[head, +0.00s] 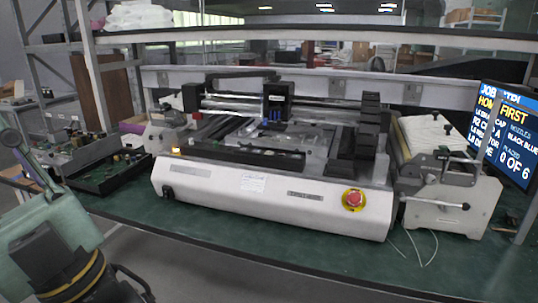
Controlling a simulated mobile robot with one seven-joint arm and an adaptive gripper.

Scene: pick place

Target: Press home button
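A white pick-and-place machine (270,205) stands on the green bench. A small lit amber button or lamp (176,150) sits at the left end of its front top edge. No readable label marks it, so I cannot tell whether it is the home button. A red mushroom button on a yellow ring (353,199) is on the right of the front panel. My arm shows at the lower left, apart from the machine. My gripper's fingertips do not show.
A black tray of circuit boards (105,174) lies left of the machine. A feeder unit (452,190) with loose wires stands at its right. A screen (505,133) reads "HOME FIRST" and "0 OF 6". A shelf (320,35) crosses above. The bench's front strip is mostly clear.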

